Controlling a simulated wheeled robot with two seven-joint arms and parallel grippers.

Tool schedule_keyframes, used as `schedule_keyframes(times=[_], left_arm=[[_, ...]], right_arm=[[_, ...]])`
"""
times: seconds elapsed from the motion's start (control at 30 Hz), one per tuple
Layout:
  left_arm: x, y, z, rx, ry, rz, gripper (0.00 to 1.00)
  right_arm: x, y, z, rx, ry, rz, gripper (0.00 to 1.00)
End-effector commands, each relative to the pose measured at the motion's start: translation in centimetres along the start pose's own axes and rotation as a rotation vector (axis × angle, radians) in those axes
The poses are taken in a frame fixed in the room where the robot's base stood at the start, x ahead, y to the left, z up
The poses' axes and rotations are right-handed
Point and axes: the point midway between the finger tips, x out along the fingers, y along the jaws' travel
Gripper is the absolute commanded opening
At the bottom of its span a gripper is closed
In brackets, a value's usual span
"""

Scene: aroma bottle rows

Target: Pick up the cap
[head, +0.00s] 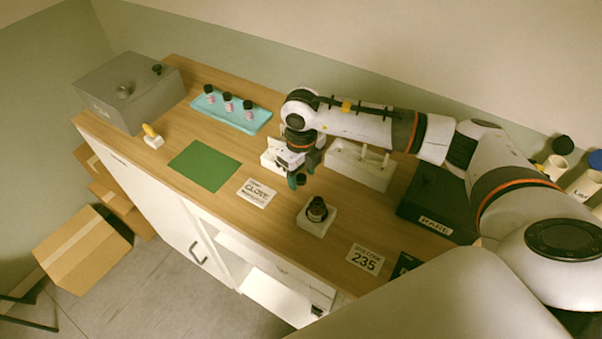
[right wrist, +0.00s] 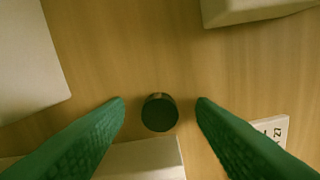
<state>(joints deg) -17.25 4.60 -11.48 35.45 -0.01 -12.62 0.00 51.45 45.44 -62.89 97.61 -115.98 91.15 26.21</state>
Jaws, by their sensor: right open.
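The cap is a small dark round piece (right wrist: 159,113). It lies on the wooden counter, and in the head view it shows as a dark spot (head: 301,179) beside the fingertips. My right gripper (head: 296,180) reaches down over the counter with its green fingers. In the right wrist view the right gripper (right wrist: 160,102) is open, with the cap seen between its two fingertips and a gap on each side. Nothing is held. A dark bottle (head: 317,209) stands in a white block (head: 315,223) in front of the cap. My left gripper is not seen.
A white holder with sticks (head: 358,170) stands right of the gripper. A black box (head: 434,204) stands farther right. A green mat (head: 204,165), a teal tray (head: 231,116) with small bottles and a grey box (head: 128,90) are left. A label card (head: 256,194) lies left of the bottle.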

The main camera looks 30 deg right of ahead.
Motion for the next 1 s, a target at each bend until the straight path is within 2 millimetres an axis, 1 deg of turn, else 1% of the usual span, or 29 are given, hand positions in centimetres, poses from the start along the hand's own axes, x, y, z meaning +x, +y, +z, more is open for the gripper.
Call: schedule_keyframes(times=[0.23,0.27,0.5,0.53,0.87,0.97,1.0], left_arm=[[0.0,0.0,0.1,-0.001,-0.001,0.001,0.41],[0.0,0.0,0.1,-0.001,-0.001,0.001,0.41],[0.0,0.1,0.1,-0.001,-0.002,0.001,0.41],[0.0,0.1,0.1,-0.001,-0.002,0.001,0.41],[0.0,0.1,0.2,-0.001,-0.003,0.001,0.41],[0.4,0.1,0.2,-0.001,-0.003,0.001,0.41],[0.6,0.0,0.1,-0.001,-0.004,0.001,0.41]], right_arm=[[0.3,0.0,0.0,0.000,0.001,0.000,0.51],[0.3,0.0,0.0,0.000,0.001,0.000,0.47],[0.2,0.0,0.0,0.000,0.001,0.000,0.08],[0.2,0.0,0.0,0.000,0.001,0.000,0.04],[0.1,0.0,0.0,0.000,0.002,0.000,0.03],[-0.5,0.0,-0.1,-0.001,0.005,0.001,0.03],[-1.1,0.0,-0.1,-0.001,0.006,0.002,0.03]])
